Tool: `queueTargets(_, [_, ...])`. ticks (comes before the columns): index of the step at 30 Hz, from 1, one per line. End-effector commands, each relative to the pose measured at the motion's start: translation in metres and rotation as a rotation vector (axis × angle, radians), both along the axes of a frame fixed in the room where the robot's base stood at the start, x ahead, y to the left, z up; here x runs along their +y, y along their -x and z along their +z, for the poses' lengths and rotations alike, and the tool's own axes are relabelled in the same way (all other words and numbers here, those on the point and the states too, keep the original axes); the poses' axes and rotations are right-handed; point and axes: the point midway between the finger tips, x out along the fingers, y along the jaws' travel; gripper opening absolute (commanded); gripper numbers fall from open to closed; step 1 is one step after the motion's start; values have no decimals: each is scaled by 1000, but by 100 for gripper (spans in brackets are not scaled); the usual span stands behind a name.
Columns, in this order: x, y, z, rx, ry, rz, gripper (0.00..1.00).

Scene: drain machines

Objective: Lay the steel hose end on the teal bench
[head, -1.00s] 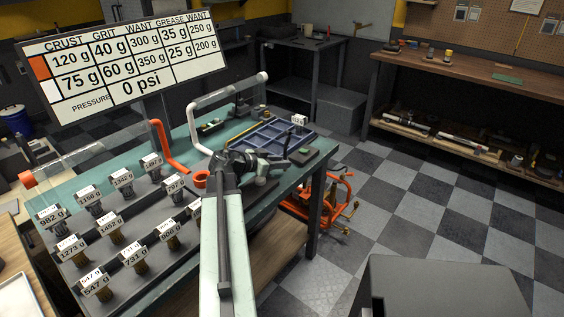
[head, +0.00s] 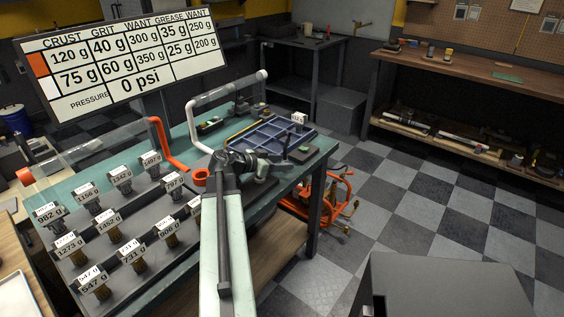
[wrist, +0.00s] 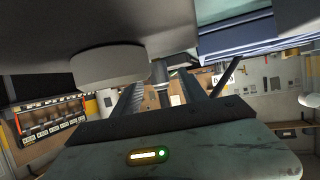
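The teal bench (head: 180,131) runs across the middle of the head view. My gripper (head: 276,168) is low over its front right part, in front of the blue tray. In the wrist view my gripper (wrist: 161,88) shows two dark fingers standing apart. A grey cylinder (wrist: 160,75) shows between them with gaps on both sides; I cannot tell whether it is the steel hose end. A grey metal piece (head: 262,179) is just below my gripper in the head view. I cannot clearly pick out the hose end, as my gripper hides part of that area.
The blue divided tray (head: 262,139) lies behind my gripper. White pipe (head: 193,122) and orange pipe (head: 158,136) rise at the back. Several labelled weights (head: 133,252) fill the left part. An orange machine (head: 333,199) stands under the right end. The checkered floor (head: 415,205) is clear.

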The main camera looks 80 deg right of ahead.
Motion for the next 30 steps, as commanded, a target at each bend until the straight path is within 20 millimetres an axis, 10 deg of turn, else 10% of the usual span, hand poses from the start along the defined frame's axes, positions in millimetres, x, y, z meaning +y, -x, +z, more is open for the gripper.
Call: queueTargets(30, [52,-48,36,0,0,0,50])
